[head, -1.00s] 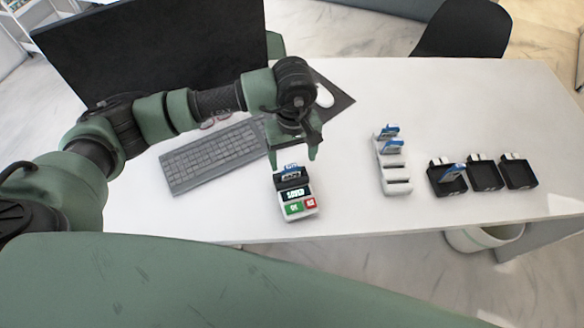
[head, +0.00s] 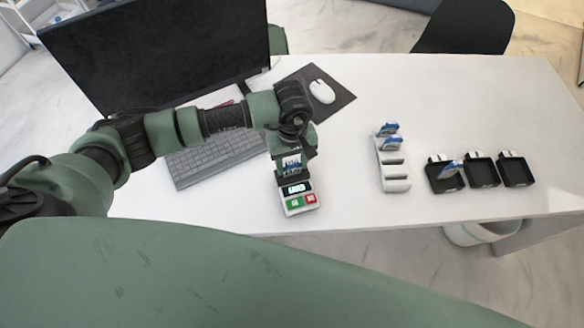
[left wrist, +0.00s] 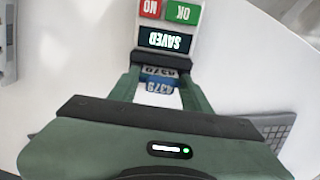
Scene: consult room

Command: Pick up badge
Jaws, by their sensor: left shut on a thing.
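The badge (head: 291,164), blue and white, stands in the slot at the back of a small white badge reader (head: 299,202). My left gripper (head: 290,176) is down at the reader, its fingers around the badge and shut on it. In the left wrist view the badge (left wrist: 160,84) shows between the two fingers with the number 6379, upside down. The reader (left wrist: 199,36) there shows the word SAVED above green OK and red NO buttons. The badge's lower edge is hidden in the slot. My right gripper is not in view.
A white rack (head: 393,170) holds blue-and-white badges at its far end. Three black trays (head: 482,172) stand to its right, the left one with a badge in it. Desk between reader and rack is clear.

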